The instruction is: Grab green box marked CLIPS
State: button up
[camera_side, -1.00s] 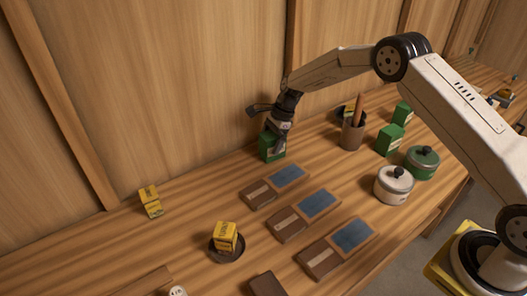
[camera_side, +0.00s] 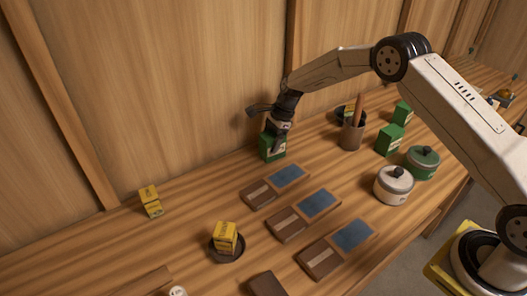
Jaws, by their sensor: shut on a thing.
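A green box (camera_side: 271,151) with a pale label stands upright on the wooden bench near the back wall. My gripper (camera_side: 277,134) comes down on it from above and is shut on its upper part. The gripper hides part of the box's top and side, and the writing on its label is too small to read. Two more green boxes stand at the right, one nearer (camera_side: 389,141) and one farther back (camera_side: 403,113).
Several blue-and-brown flat cases (camera_side: 352,236) lie in front. Yellow boxes stand at the left (camera_side: 150,201) and on a dark saucer (camera_side: 228,256).

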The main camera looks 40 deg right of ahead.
jog(key=shift+r, duration=0.15)
jog(key=shift+r, duration=0.4)
jog(key=s+r, duration=1.2)
jog(key=s, duration=0.2)
jog(key=shift+d, duration=0.25)
dwell(0.4)
